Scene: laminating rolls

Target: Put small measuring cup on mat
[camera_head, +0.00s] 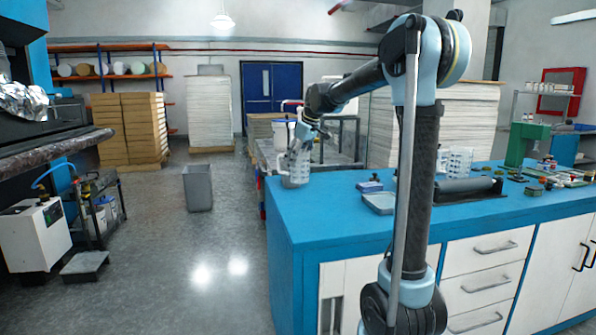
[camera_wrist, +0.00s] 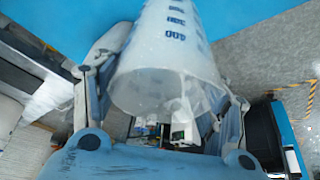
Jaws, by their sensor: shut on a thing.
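My gripper (camera_head: 302,143) is shut on a clear measuring cup (camera_head: 296,170) at the back left corner of the blue counter. In the wrist view the cup (camera_wrist: 172,60) is translucent white with blue markings, and its open rim faces the camera. My fingers (camera_wrist: 165,100) lie on both sides of it. I cannot tell whether its base touches the counter. A pale blue-grey flat square piece (camera_head: 379,203), which may be the mat, lies on the counter to the right of the cup. Another clear measuring cup (camera_head: 459,161) stands farther right, behind my arm.
The blue counter (camera_head: 320,211) has free room between the held cup and the flat piece. A small blue item (camera_head: 370,186) lies behind that piece. A dark roller (camera_head: 468,190) and several small objects lie to the right. A grey bin (camera_head: 198,188) stands on the floor.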

